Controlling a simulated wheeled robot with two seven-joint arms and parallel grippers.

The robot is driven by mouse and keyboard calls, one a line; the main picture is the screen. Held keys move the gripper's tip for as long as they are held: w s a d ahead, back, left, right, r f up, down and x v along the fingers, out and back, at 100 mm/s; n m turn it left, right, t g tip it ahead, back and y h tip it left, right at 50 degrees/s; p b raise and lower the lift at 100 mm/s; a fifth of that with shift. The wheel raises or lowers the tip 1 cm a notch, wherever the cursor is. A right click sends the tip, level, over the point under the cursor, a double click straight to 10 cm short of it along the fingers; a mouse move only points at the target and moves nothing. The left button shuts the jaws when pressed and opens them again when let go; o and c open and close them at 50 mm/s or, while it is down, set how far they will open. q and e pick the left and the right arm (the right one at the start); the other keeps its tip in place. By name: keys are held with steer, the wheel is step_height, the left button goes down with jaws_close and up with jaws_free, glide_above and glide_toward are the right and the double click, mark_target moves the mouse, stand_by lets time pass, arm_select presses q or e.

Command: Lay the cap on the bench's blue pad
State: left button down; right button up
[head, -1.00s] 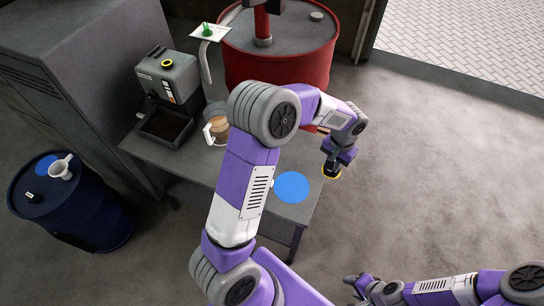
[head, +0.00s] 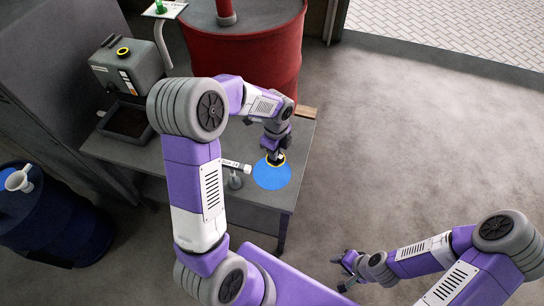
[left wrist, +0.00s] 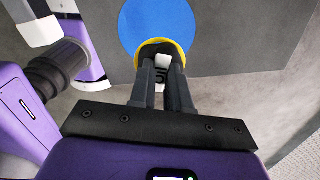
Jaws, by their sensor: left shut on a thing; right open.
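My left gripper (head: 276,151) is shut on the cap (head: 281,160), a round piece with a yellow rim. In the head view the cap overlaps the far part of the bench's blue pad (head: 272,178). In the left wrist view the fingers (left wrist: 163,92) hold the cap, whose yellow rim (left wrist: 181,50) shows against the blue pad (left wrist: 155,20). I cannot tell whether the cap touches the pad. The bench (head: 264,200) is grey. My right gripper (head: 345,272) is open and empty, low in front, away from the bench.
A grey tank (head: 128,72) with a yellow-ringed neck stands at the bench's left. A small white-tipped part (head: 237,165) is just left of the pad. A red drum (head: 250,45) is behind. A blue drum (head: 55,220) holds a white funnel-like vessel (head: 18,180).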

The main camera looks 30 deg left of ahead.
arm_select(q)
steer(key=shift+s+a+f+m+b, duration=0.2)
steer(key=shift+f+m, duration=0.1)
steer(key=shift+m, duration=0.3)
steer(key=shift+s+a+f+m+b, duration=0.15)
steer(key=shift+a+f+m, duration=0.1)
steer(key=shift+m, duration=0.35)
steer(key=shift+f, duration=0.1)
step_height(320, 180, down, 6)
steer(key=b, duration=0.6)
steer(key=shift+f, duration=0.25)
steer(key=shift+r, duration=0.1)
steer(key=c, duration=1)
jaws_free()
